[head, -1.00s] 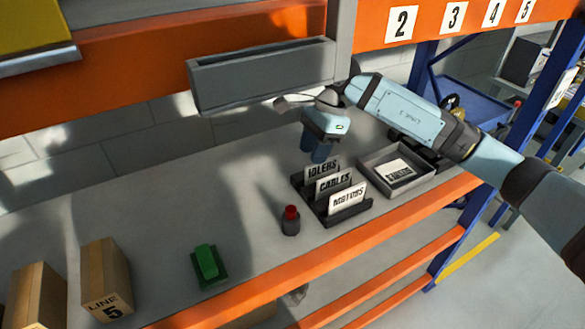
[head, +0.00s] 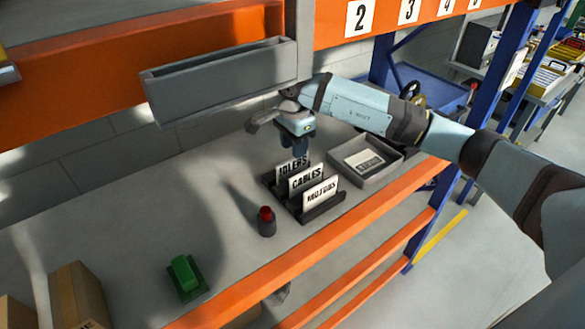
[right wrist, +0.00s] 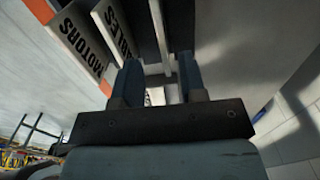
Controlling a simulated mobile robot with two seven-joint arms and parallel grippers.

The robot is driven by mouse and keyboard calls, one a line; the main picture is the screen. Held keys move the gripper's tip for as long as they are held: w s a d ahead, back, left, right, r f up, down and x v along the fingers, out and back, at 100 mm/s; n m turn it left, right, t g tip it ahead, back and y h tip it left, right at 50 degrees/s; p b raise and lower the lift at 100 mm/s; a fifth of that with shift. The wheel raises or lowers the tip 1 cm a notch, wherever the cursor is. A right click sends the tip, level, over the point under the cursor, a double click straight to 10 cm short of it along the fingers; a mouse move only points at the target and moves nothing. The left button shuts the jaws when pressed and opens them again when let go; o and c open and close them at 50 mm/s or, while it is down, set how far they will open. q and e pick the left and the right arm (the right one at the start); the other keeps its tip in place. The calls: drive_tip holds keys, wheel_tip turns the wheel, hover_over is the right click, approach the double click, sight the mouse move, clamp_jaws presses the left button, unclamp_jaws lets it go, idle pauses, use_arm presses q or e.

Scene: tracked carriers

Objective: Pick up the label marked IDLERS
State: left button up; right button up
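The white label marked IDLERS (head: 290,167) stands upright in the rear slot of a dark rack (head: 326,207), behind the CABLES label (head: 307,179) and the MOTORS label (head: 320,194). My right gripper (head: 300,150) points down at the top edge of the IDLERS label. In the right wrist view its two blue fingers (right wrist: 161,80) are apart, and a thin pale edge, seemingly the IDLERS label (right wrist: 158,28), runs up to the gap between them. I cannot tell whether they touch it. MOTORS (right wrist: 80,45) and CABLES (right wrist: 116,32) lie to the left there. My left gripper is not in view.
A grey tray (head: 388,170) with another label (head: 363,160) lies right of the rack. A red-topped dark cylinder (head: 266,222) and a green block (head: 186,273) stand to the left. A grey bin (head: 220,82) hangs above. The back-left shelf surface is clear.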

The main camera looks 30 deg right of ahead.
sight(288, 169)
wheel_tip(288, 169, down, 5)
drive_tip(key=shift+w+a+r+p, duration=0.1)
drive_tip(key=shift+w+p, duration=0.05)
drive_tip(key=shift+p, duration=0.4)
clamp_jaws()
drive_tip(key=shift+r, duration=0.15)
